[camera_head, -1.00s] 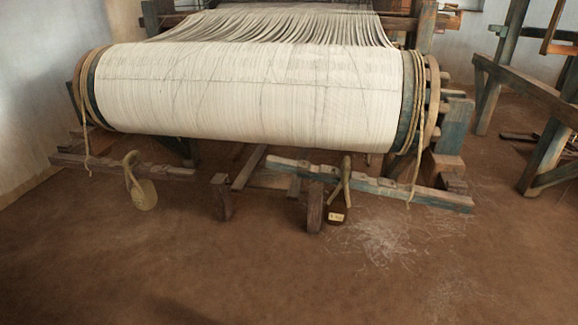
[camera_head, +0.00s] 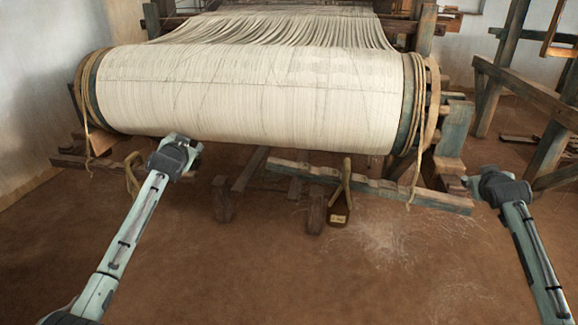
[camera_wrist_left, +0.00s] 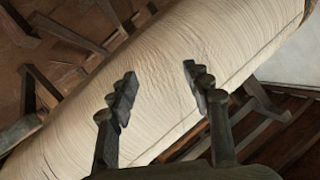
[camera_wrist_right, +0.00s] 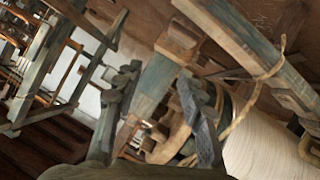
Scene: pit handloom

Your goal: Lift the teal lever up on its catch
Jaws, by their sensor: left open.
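The teal lever (camera_head: 375,187) is a long worn beam with patchy teal paint, low under the right half of the cloth roll. It slopes down slightly to its right end, close to the floor. I cannot make out its catch. My right gripper (camera_head: 472,184) is just right of that end, apart from it. In the right wrist view its fingers (camera_wrist_right: 155,88) are spread and empty, and a teal beam (camera_wrist_right: 240,40), probably the lever, crosses the upper right. My left gripper (camera_head: 188,143) is in front of the roll's lower left; its fingers (camera_wrist_left: 160,84) are open and empty.
The big cloth roll (camera_head: 250,95) spans above the lever. A weight (camera_head: 340,208) hangs by a strap on the lever, and a rope (camera_head: 415,180) hangs by its right part. Short wooden posts (camera_head: 222,200) stand in front. The floor ahead is clear.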

